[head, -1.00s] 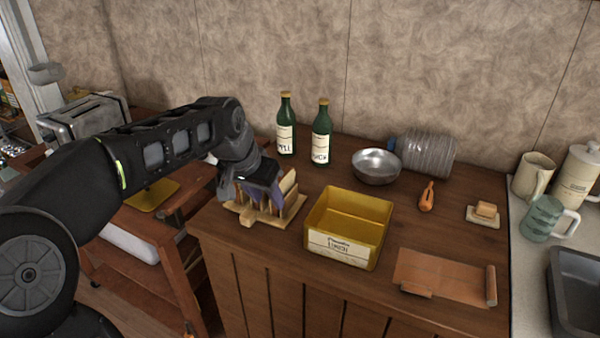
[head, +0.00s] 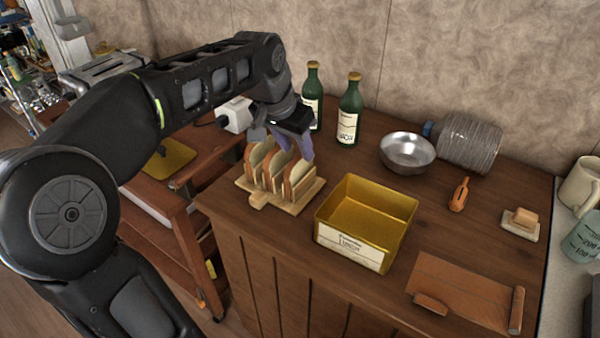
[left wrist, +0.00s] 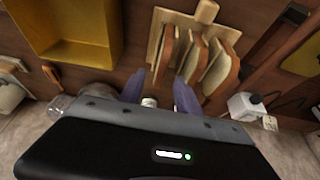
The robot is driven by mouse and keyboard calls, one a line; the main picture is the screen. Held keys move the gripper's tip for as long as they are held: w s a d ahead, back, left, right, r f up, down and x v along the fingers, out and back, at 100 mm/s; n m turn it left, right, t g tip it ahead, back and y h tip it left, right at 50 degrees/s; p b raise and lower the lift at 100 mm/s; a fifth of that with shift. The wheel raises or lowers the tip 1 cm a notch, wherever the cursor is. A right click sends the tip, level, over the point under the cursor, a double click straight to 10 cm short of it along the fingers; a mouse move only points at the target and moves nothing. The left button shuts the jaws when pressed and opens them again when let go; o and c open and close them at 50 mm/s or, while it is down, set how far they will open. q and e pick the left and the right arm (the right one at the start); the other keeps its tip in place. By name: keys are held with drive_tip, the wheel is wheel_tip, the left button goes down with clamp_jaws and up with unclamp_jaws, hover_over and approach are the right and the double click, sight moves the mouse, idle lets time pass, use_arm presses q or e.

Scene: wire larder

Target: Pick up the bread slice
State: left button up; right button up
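Several bread slices (head: 271,167) stand upright in a wooden rack (head: 258,201) at the left end of the counter. In the left wrist view, slices (left wrist: 217,69) stand side by side in the rack (left wrist: 206,12). My left gripper (head: 293,145) is above the back right part of the rack. In the left wrist view my left gripper (left wrist: 160,79) has its two purple fingers apart, with the endmost slice (left wrist: 166,52) lined up between their tips. I cannot tell whether they touch it. The fingers partly hide the slices' back ends. My right gripper is not in view.
A yellow bin (head: 350,250) stands right of the rack. Two green bottles (head: 349,112) stand close behind the gripper. A metal bowl (head: 407,153), a clear jar (head: 468,143), a peeler-like orange tool (head: 459,194) and a wooden board (head: 465,295) lie further right.

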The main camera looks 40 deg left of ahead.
sight(300, 155)
use_arm(q)
drive_tip(key=shift+w+f, duration=0.1)
drive_tip(key=shift+f, duration=0.15)
drive_tip(key=shift+p+x, duration=0.4)
drive_tip(key=shift+x, duration=2.25)
drive_tip(key=shift+w+a, duration=0.1)
drive_tip(key=shift+r, duration=0.1)
clamp_jaws()
